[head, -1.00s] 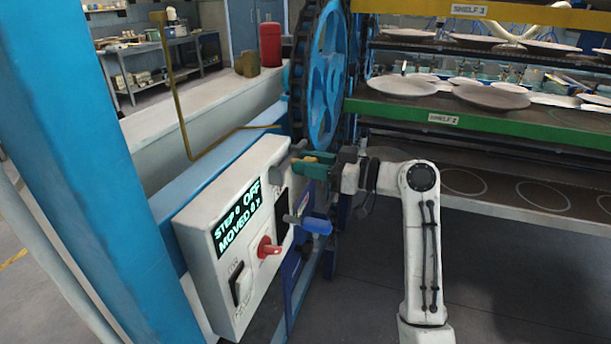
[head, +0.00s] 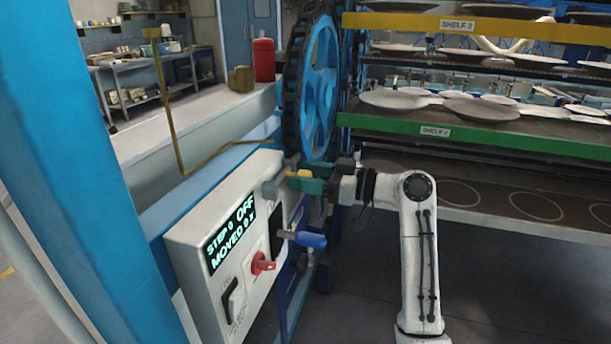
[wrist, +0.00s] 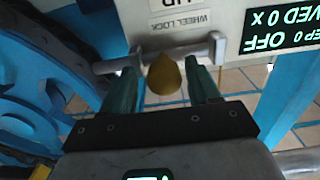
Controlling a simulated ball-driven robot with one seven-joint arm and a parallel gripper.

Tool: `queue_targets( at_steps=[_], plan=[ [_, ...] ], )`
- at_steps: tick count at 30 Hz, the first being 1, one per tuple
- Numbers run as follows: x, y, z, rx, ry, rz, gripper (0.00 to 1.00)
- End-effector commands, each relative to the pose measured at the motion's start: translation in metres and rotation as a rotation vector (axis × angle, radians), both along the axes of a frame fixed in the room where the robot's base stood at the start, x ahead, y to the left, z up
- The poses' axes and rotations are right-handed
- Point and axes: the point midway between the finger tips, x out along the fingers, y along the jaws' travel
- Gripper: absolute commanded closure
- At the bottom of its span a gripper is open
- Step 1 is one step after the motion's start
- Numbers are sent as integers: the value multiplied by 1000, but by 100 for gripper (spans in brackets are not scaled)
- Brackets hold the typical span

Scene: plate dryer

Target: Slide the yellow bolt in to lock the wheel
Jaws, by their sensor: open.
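The yellow bolt knob (wrist: 165,76) sits between the two green fingers of my gripper (wrist: 164,84) in the wrist view. The fingers are open, with a gap on each side of the knob. A grey bar (wrist: 195,50) crosses behind the knob beneath an upside-down "WHEEL LOCK" label (wrist: 180,24). In the head view, the yellow knob (head: 304,174) shows just above my green fingers, at the control box's far end. The blue wheel (head: 320,85) stands just behind my gripper; the bolt's end by the wheel is not clear.
The white control box (head: 190,235) reads "STEP 0 OFF, MOVED 0 x". It carries a red knob (head: 262,263), a black switch (head: 234,299) and a blue-handled crank (head: 311,240) just below my gripper. Shelves with plates (head: 400,100) stand to the right.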

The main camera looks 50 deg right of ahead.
Motion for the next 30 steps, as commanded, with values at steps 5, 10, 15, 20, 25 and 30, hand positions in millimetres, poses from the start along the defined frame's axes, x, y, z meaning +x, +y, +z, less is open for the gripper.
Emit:
queue_targets(
  at_steps=[5,10,15,20,25,30],
  plan=[
    [-26,-10,-2,-1,1,-5,40],
    [-57,-23,-2,0,0,-6,40],
    [-82,-31,-1,-1,0,-5,40],
    [-95,-36,-1,0,0,-4,40],
    [-97,-37,-1,0,1,-3,40],
    [-97,-36,0,0,0,-2,40]
  ],
)
